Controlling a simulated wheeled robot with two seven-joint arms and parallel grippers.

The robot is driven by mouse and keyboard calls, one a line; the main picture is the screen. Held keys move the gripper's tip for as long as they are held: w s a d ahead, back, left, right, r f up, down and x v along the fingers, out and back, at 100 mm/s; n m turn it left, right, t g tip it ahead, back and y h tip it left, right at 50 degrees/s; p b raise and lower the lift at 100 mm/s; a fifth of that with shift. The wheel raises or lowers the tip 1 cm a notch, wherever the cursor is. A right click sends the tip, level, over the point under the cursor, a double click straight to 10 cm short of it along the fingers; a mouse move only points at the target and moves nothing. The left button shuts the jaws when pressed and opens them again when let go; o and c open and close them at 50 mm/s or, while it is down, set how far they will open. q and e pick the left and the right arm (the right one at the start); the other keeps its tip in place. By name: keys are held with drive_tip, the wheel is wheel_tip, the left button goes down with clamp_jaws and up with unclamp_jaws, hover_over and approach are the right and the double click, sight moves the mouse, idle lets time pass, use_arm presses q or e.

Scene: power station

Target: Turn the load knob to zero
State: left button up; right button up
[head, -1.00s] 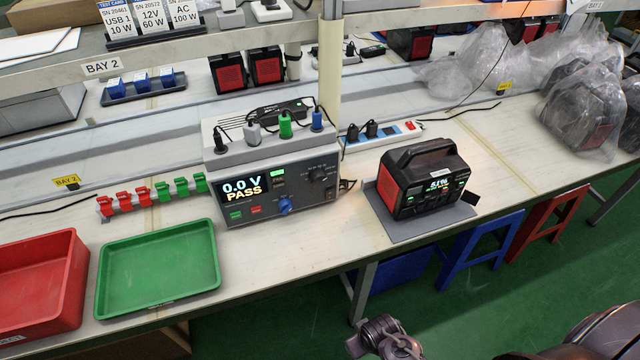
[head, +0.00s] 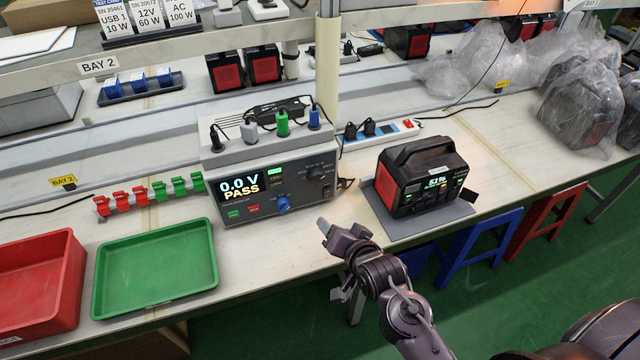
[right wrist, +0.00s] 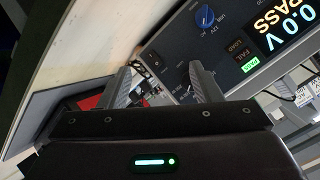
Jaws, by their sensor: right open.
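The tester (head: 265,200) stands on the bench, its screen reading 0.0 V PASS. Its front carries a blue knob (head: 283,204) low in the middle and a black dial (head: 317,172) at upper right. I cannot read which one is labelled load. In the right wrist view the blue knob (right wrist: 205,17) is beyond the fingers, and the dark dial is partly hidden by a finger. My right gripper (head: 331,258) is open and empty, in front of the bench edge, below and right of the tester, apart from both knobs. It also shows in the right wrist view (right wrist: 160,78). My left gripper is out of view.
A black and red power station (head: 428,180) sits on a grey mat right of the tester. A green tray (head: 155,300) and a red bin (head: 70,290) lie to the left. Plugs and cables top the tester. Stools stand under the bench.

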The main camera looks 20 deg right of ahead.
sight(318, 180)
drive_tip(key=w+r+m+t, duration=0.1)
drive_tip(key=w+m+t, duration=0.1)
drive_tip(key=w, duration=0.2)
drive_tip(key=w+m+t+p, duration=0.1)
drive_tip(key=w+m+t, duration=0.1)
drive_tip(key=w, duration=0.2)
drive_tip(key=w+r+m+t, duration=0.1)
drive_tip(key=w+m, duration=0.1)
drive_tip(key=w, duration=0.2)
drive_tip(key=shift+a+r+t, duration=0.15)
drive_tip(key=shift+r+t, duration=0.15)
drive_tip(key=shift+t, duration=0.1)
drive_tip(key=shift+c, duration=0.5)
drive_tip(key=c, duration=0.9)
